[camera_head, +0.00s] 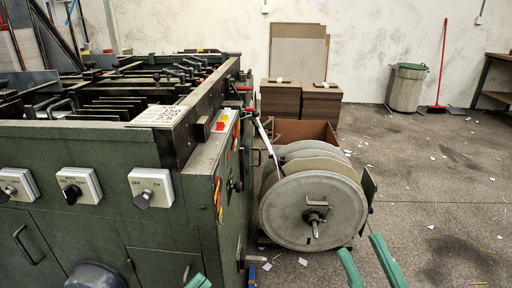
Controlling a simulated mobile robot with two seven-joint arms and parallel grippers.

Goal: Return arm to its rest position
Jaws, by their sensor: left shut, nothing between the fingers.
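My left gripper (198,281) shows only as a small green tip at the bottom edge, in front of the green machine (80,225). Its fingers are together with nothing between them. The rest of it is cut off by the frame. My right gripper (362,243) shows two green fingers at the bottom, right of centre. They are apart and nothing is between them. It is in front of and a little right of the large grey reel (300,205).
The machine with its switches fills the left side. Cardboard stacks (281,98) stand behind the reel. A bin (407,88), a red broom (440,80) and a table (495,75) are at the back right. The floor at right is open, with scattered scraps.

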